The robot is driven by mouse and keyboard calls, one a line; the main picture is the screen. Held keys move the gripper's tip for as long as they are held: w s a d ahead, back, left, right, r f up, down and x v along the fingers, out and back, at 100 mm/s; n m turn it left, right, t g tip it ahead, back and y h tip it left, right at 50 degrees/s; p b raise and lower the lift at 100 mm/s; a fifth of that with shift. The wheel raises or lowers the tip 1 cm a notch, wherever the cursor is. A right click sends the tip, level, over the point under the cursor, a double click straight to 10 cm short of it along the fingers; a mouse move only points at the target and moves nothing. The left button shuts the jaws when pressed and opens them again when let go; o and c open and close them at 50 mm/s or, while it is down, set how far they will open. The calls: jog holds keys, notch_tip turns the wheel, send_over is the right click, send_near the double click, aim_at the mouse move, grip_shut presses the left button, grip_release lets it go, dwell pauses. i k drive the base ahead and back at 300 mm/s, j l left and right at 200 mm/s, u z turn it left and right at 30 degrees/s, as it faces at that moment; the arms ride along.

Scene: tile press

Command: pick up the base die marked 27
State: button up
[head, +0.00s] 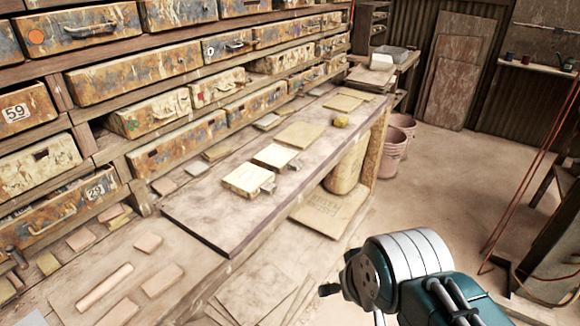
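Two pale, flat blocks with small metal fittings on their right sides lie on the wooden bench board (205,212): a nearer block (246,179) and a farther block (273,156). Either could be a die, but I cannot read a 27 on them or anywhere else. My gripper (338,285) is at the lower right, in front of the bench and apart from both blocks. Only small dark parts of it show beside my white and teal wrist. Its fingertips are mostly hidden, so I cannot tell whether it is open or shut.
Worn drawers, including one labelled 59 (22,112), line the wall behind the bench. Flat tan pieces (300,134) and a small yellow lump (341,121) lie farther along the board. Pink buckets (392,150) stand beyond it. The floor at right is mostly clear.

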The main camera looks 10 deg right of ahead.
aim_at(276, 158)
jog(key=u, duration=0.4)
jog(key=i+l+u, duration=0.25)
jog(key=l+u, duration=0.25)
jog(key=i+l+u, duration=0.1)
jog(key=l+u, duration=0.15)
jog(key=l, duration=0.2)
jog(key=i+l+u, duration=0.1)
jog(key=l+u, duration=0.15)
jog(key=i+l, duration=0.1)
jog(key=l, duration=1.1)
jog(key=i+l+u, duration=0.1)
jog(key=l, duration=0.5)
